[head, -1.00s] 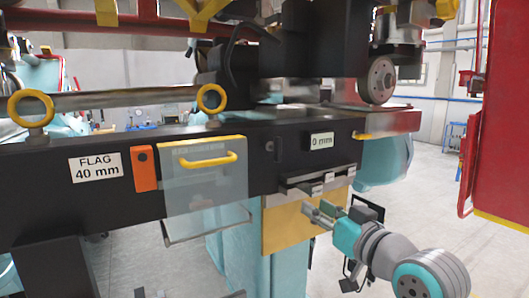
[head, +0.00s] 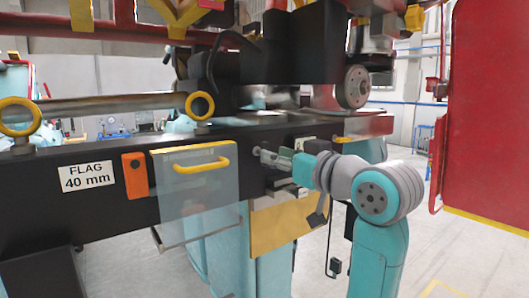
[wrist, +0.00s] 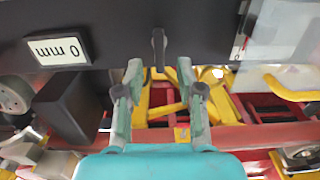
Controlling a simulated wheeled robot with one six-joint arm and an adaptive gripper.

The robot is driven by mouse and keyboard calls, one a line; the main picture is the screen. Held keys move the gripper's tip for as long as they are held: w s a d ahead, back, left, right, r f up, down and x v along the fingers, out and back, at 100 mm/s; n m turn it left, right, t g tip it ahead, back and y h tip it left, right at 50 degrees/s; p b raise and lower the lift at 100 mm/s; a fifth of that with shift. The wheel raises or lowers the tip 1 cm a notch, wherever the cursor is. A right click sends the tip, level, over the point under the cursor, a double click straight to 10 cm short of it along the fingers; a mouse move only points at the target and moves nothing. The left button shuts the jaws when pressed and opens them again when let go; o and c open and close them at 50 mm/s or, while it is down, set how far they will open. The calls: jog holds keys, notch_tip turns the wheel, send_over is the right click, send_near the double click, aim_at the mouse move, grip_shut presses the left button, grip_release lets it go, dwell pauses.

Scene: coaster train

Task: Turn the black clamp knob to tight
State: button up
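The black clamp knob (wrist: 158,50), a slim lever-like handle, sticks out from the dark beam face in the wrist view. It lies near the line midway between the fingertips of my gripper (wrist: 159,68). The fingers are apart with nothing held; whether either touches the knob is unclear. In the head view my gripper (head: 265,158) is against or close to the beam (head: 110,206), just left of the partly covered "0 mm" label (head: 303,143). The fingers hide most of the knob there. The label shows upside down in the wrist view (wrist: 58,49).
A clear guard panel (head: 197,215) with a yellow handle (head: 201,165) hangs left of the knob. An orange block (head: 135,175) and "FLAG 40 mm" label (head: 87,177) sit farther left. Small ledges and a yellow plate (head: 280,222) are below my gripper. A red panel (head: 490,110) stands right.

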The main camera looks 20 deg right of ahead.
aim_at(264, 144)
jog(key=shift+x, duration=2.5)
grip_shut()
